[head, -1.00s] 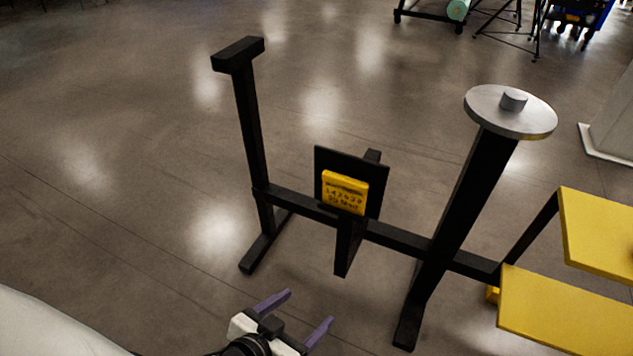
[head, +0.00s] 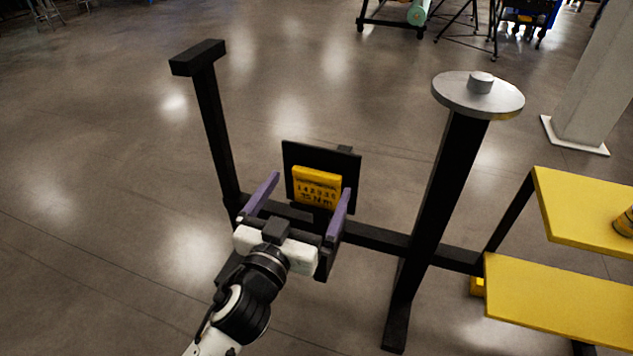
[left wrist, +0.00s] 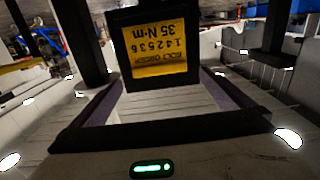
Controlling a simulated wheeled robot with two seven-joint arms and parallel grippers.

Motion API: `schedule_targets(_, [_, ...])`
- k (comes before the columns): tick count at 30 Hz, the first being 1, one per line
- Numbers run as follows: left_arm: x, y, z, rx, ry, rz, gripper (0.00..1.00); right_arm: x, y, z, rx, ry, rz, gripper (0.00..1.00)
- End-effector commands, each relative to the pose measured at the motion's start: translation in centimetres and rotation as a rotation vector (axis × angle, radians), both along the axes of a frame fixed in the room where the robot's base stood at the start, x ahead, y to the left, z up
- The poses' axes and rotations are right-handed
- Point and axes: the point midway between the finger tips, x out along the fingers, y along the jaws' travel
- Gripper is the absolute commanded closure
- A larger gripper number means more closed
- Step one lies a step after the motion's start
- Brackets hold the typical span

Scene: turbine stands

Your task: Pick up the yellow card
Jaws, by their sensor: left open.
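The yellow card (head: 317,187) with dark print stands against a black upright plate (head: 347,165) on the crossbar of a black stand. In the left wrist view the card (left wrist: 157,52) appears upside down, reading "142536" and "35 N·m", with the black plate around it. My left gripper (head: 308,185) is open, its purple fingers spread to the left and right of the card. The fingers do not appear to touch the card, and the jaws are empty. My right gripper is not in view.
The black stand's left post (head: 212,135) and right post (head: 450,190) rise on either side. A grey round disc (head: 478,94) tops the right post. Yellow shelves (head: 560,300) stand at the right. Open floor lies left and behind.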

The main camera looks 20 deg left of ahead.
Motion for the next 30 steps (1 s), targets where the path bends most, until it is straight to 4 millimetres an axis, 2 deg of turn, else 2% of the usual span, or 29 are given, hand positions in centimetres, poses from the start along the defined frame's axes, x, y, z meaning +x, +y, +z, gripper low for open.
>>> schedule_targets(3, [2.0,-0.1,-0.2,0.005,-0.003,-0.001,0.0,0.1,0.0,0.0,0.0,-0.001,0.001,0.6])
schedule_targets(7, [3.5,-0.1,-0.2,0.003,-0.001,-0.001,0.0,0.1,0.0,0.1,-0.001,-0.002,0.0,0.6])
schedule_targets(16, [4.0,-0.2,-0.3,0.001,0.001,-0.001,0.0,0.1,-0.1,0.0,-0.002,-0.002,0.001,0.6])
schedule_targets(17, [4.0,-0.2,-0.3,0.001,0.001,-0.001,0.03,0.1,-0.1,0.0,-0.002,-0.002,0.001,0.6])
schedule_targets(24, [4.0,-0.2,-0.3,0.001,0.001,-0.001,0.44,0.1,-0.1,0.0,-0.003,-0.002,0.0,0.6])
schedule_targets(30, [4.0,-0.2,-0.3,0.001,0.001,-0.001,0.44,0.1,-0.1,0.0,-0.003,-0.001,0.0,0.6])
